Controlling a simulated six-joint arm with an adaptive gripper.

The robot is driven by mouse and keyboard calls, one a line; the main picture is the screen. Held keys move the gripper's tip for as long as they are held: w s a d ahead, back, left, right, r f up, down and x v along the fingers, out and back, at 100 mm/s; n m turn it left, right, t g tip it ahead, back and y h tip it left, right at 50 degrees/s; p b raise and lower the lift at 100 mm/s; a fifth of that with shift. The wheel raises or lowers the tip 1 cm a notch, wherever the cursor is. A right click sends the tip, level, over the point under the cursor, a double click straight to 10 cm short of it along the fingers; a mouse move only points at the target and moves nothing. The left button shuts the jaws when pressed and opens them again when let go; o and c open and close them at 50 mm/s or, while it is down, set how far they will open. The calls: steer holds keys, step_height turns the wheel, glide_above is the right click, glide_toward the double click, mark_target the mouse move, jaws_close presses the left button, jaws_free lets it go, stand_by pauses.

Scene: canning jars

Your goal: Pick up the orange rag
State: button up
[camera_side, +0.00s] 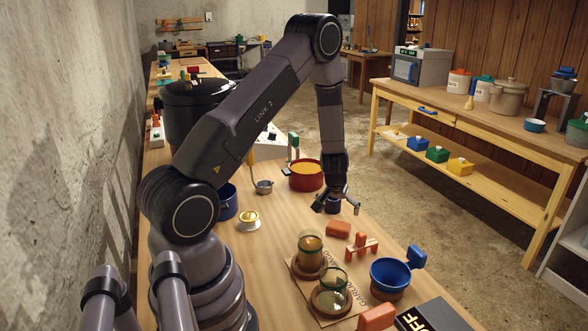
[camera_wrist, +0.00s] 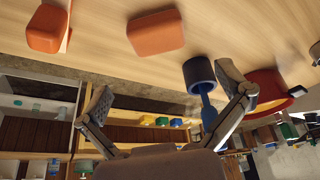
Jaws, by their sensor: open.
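An orange folded block-shaped item (camera_side: 338,229), which looks like the orange rag, lies flat on the wooden worktop. It also shows at the top middle of the wrist view (camera_wrist: 155,32). My gripper (camera_side: 338,208) is just behind and above it in the side view, with fingers spread and nothing held. In the wrist view the two fingers (camera_wrist: 165,86) are wide apart, and the rag lies beyond their tips, not between them.
A dark blue cylinder with a blue handle (camera_wrist: 200,74) is close to one finger. A red pot (camera_side: 306,176) stands behind my gripper. An orange and wooden rack-like piece (camera_side: 361,246), a blue funnel (camera_side: 390,273) and glass jars (camera_side: 311,248) stand in front of the rag.

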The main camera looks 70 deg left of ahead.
mark_target(340, 223)
steer(key=x, duration=0.8)
steer(key=shift+w, duration=0.1)
steer(key=c, duration=1)
steer(key=shift+d, duration=0.1)
steer(key=shift+r, duration=0.1)
